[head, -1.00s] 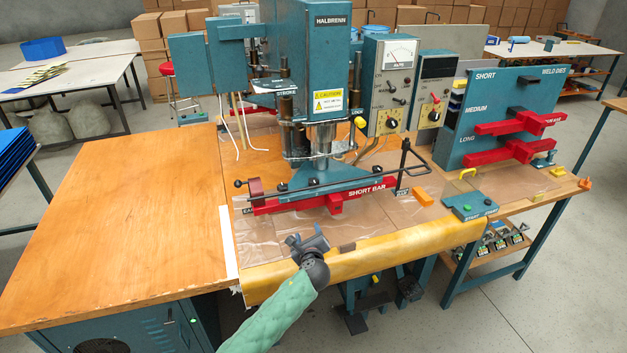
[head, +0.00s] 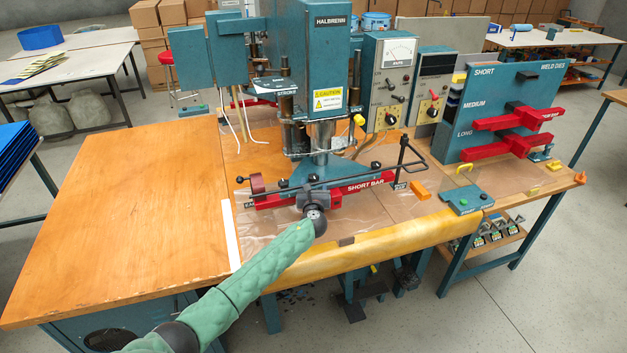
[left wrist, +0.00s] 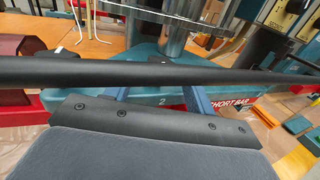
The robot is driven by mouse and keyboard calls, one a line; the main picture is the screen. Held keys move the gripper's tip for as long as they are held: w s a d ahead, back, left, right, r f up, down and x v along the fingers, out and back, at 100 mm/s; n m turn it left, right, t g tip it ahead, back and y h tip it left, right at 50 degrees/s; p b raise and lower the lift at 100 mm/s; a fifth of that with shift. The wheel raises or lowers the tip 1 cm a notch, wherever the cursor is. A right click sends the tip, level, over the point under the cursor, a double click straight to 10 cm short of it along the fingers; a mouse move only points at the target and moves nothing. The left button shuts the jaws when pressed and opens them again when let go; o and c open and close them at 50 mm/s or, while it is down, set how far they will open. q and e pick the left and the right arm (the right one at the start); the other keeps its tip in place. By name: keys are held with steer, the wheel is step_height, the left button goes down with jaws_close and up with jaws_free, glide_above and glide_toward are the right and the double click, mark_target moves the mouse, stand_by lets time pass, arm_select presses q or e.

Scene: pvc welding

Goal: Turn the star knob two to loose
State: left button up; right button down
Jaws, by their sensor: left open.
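The welding press (head: 331,60) stands on the wooden bench with its teal base (head: 301,174) and the red short bar (head: 364,186) at its front. My left gripper (head: 314,196) is at the front middle of the short bar, open. Star knob two cannot be made out clearly; the gripper and rod cover that spot. I cannot tell whether the fingers touch anything. My right gripper is not in view.
The long black rod (left wrist: 160,72) crosses close in front of the fingers. An upright black handle frame (head: 402,160) and an orange block (head: 420,190) stand to the right. The left bench top (head: 130,210) is clear.

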arm_select(q)
steer(key=shift+w, duration=0.7)
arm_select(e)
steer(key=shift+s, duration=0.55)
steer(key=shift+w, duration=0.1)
arm_select(q)
steer(key=c, duration=1)
steer(key=shift+d+f, duration=0.1)
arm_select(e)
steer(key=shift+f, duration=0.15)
